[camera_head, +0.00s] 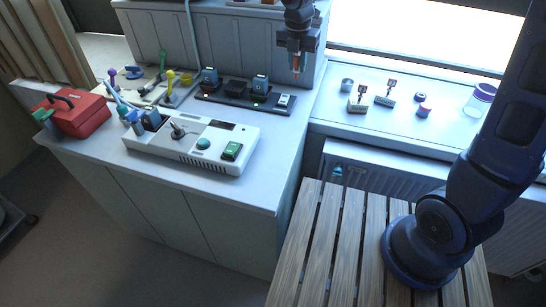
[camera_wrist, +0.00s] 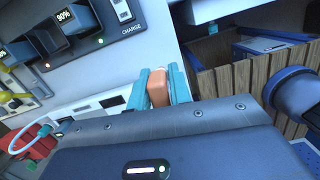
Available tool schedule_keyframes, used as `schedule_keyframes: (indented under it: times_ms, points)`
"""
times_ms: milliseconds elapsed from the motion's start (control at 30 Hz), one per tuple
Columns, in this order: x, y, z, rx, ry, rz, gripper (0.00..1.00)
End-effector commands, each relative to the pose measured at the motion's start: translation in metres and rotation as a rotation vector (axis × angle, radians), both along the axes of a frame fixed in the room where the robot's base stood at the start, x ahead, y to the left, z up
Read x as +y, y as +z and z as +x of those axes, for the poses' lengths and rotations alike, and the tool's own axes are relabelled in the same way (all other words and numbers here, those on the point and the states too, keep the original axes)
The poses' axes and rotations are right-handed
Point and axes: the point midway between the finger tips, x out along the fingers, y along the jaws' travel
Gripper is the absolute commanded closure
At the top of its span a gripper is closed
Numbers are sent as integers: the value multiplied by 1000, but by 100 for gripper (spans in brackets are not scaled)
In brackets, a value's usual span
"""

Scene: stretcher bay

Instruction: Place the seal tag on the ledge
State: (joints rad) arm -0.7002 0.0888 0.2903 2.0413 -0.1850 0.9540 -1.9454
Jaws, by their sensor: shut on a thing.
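My gripper (camera_head: 294,57) hangs above the back right corner of the white counter, high in the head view. Its teal fingers (camera_wrist: 158,78) are shut on a small orange piece (camera_wrist: 158,92), which looks like the seal tag; the fingers hide its sides. The orange tip (camera_head: 296,65) also shows below the fingers in the head view. The pale window ledge (camera_head: 390,128) lies right of my gripper and carries several small things. Another ledge (camera_head: 232,7) runs along the top of the counter's back panel, left of my gripper.
On the window ledge stand a metal cup (camera_head: 347,84), two small stands (camera_head: 357,103), a red-and-blue roll (camera_head: 424,109) and a purple-lidded jar (camera_head: 480,100). A charger strip (camera_head: 245,97), a control box (camera_head: 190,142) and a red case (camera_head: 75,113) crowd the counter. A slatted bench (camera_head: 335,240) is in front.

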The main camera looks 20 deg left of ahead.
Motion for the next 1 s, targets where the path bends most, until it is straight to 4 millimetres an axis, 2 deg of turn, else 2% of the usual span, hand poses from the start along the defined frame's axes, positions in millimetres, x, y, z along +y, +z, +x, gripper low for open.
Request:
schedule_keyframes:
  times_ms: [33,133,233,333,800,1000]
  points:
    - [2,0,-13,-3,33,-1,100]
    - [4,-1,-29,-5,77,-3,100]
    - [5,-4,-37,-6,101,-4,100]
    - [5,-16,-39,-5,107,-7,100]
    - [5,-116,-39,-4,107,-8,100]
    - [5,-149,-39,-5,106,-7,100]
